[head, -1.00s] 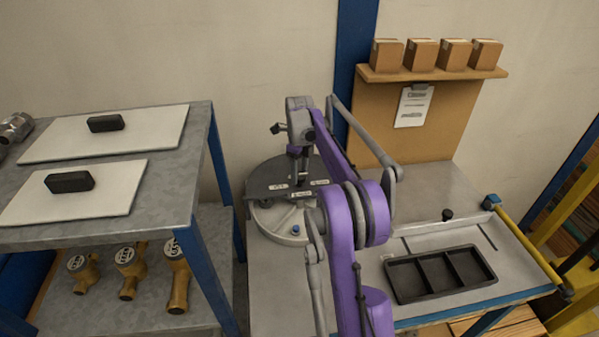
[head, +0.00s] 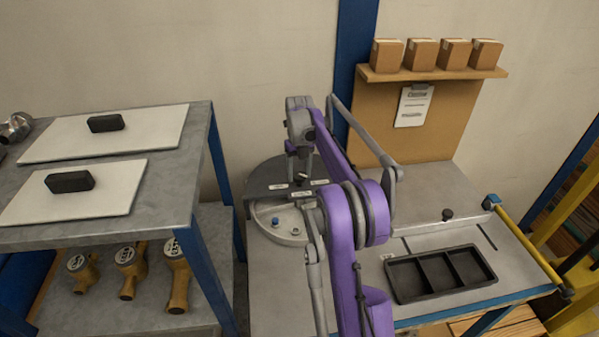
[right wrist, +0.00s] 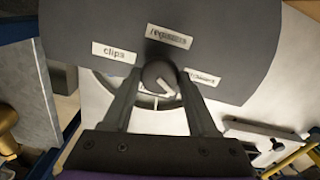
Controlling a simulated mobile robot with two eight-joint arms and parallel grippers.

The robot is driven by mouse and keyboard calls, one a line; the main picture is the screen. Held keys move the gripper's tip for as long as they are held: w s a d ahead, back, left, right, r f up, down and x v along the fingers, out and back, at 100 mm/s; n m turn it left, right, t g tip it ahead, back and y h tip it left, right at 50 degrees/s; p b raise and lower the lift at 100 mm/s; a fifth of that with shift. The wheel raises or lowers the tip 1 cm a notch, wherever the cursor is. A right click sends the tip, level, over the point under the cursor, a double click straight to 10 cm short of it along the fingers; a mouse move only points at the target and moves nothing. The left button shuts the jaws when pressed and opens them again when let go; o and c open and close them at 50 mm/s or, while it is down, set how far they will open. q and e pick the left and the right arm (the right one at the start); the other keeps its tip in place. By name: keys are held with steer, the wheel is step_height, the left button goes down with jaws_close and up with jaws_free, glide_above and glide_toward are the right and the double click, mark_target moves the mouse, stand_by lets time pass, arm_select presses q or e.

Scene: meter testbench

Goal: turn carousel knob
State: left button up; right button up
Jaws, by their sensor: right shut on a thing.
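The carousel (head: 262,216) is a round grey unit at the back left of the bench. A dark cover (head: 266,178) with white labels lies over its far part; one label reads "clips" in the right wrist view (right wrist: 114,52). The round dark knob (right wrist: 158,75) with a pale pointer mark sits at the cover's front edge. My right gripper (right wrist: 160,84) is shut on the knob, one finger on each side. In the head view my right gripper (head: 302,179) reaches down onto the carousel from above.
A black divided tray (head: 440,274) lies on the bench to the right of my arm. A small black knob (head: 447,214) stands behind it. A metal shelf (head: 185,200) with brass fittings (head: 127,270) stands to the left. Boxes (head: 421,54) sit on a back ledge.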

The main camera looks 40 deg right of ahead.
mark_target(299, 175)
stand_by(0.4)
steer(key=o, duration=1.4)
steer(key=shift+c, duration=0.2)
step_height(299, 175, up, 11)
